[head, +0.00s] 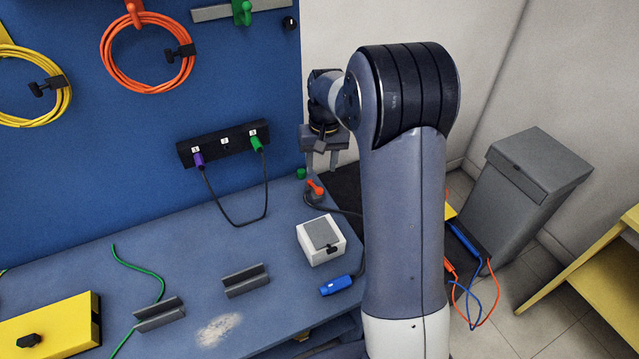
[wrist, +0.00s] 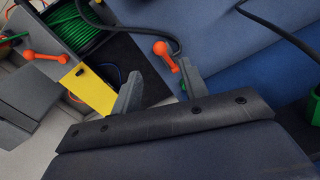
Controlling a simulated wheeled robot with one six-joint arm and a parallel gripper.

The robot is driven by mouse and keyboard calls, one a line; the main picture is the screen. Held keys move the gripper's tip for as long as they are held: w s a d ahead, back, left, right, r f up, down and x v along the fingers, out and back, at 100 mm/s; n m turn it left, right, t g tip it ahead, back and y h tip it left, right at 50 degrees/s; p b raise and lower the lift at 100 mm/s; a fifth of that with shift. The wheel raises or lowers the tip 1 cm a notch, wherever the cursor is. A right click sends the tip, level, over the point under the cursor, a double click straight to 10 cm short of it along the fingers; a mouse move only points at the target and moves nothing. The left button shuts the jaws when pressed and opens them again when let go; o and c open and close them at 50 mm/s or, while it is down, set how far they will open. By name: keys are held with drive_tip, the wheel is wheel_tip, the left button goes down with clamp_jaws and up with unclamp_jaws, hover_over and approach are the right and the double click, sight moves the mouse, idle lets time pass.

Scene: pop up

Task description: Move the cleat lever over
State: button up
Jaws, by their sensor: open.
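A small orange lever (head: 316,187), which I take to be the cleat lever, sits near the back right edge of the blue workbench. A dark cable (head: 338,209) runs beside it. In the wrist view, the orange lever (wrist: 166,55) shows just beyond and between the fingers, with the dark cable curving past it. My gripper (head: 322,161) hangs above and slightly behind the lever in the head view, fingers pointing down. Its two grey fingers (wrist: 160,88) are apart with nothing between them. The lever's base is partly hidden.
A white box with a grey lid (head: 321,240) and a blue connector (head: 336,286) lie in front of the lever. A port strip (head: 224,143) with a looped cable is on the blue wall at left. The wrist view shows a coiled green cable (wrist: 85,30) and another orange handle (wrist: 45,56).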

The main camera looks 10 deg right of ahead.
sight(319, 188)
drive_tip(key=f, duration=0.8)
drive_tip(key=shift+a+f, duration=0.25)
drive_tip(key=shift+f, duration=0.1)
drive_tip(key=shift+c, duration=0.4)
clamp_jaws()
